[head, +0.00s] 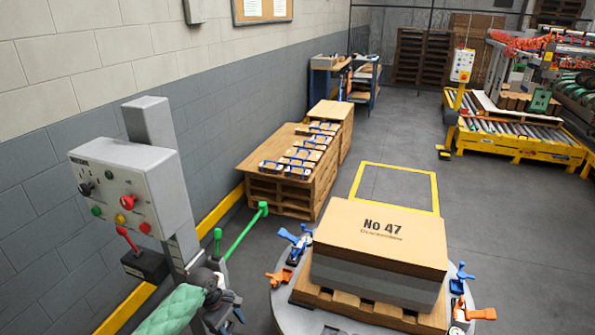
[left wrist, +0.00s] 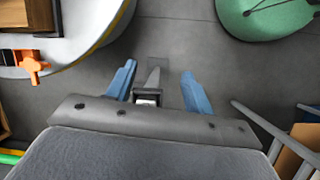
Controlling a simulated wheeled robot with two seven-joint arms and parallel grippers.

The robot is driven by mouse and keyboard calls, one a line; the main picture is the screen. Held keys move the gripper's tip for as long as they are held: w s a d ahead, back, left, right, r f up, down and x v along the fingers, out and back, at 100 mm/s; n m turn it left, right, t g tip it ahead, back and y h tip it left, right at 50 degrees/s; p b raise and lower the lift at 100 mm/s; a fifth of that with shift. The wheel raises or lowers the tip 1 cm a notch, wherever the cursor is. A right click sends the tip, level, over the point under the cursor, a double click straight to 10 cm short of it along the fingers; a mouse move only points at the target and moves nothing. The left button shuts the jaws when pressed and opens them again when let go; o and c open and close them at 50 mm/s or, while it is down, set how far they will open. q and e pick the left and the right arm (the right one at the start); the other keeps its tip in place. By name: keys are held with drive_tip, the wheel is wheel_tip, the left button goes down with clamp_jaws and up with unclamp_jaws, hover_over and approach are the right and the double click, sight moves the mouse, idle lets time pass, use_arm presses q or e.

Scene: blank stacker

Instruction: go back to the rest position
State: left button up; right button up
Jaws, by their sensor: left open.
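My left gripper (head: 231,316) is low in the head view, at the end of the green-sleeved arm, left of the round table and below the grey control post. In the left wrist view its two blue fingers (left wrist: 158,88) stand wide apart with nothing between them, above bare grey floor. My right gripper does not show in either view. A box stack marked No 47 (head: 385,228) sits on a wooden pallet (head: 365,308) on the round table, apart from my left gripper.
The round grey table (head: 283,308) has blue and orange clamps (head: 280,277) at its rim. A control post (head: 122,190) with buttons and a green bar (head: 243,234) stand near my left arm. A pallet with blue-handled pieces (head: 300,155) is by the wall.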

use_arm(q)
drive_tip(key=s+d+f+m+t, duration=0.1)
drive_tip(key=s+d+f+m, duration=0.3)
drive_tip(key=s+f, duration=0.4)
drive_tip(key=s+f+m+y, duration=0.1)
drive_tip(key=s+f+m, duration=0.4)
drive_tip(key=s, duration=0.8)
drive_tip(key=s+f+m+t+y, duration=0.1)
drive_tip(key=s+f+m, duration=0.4)
drive_tip(key=s, duration=0.9)
wheel_tip(320, 180, down, 2)
drive_tip(key=shift+a+f+t+y, duration=0.2)
drive_tip(key=shift+a+t+y, duration=0.1)
drive_tip(key=shift+y, duration=0.4)
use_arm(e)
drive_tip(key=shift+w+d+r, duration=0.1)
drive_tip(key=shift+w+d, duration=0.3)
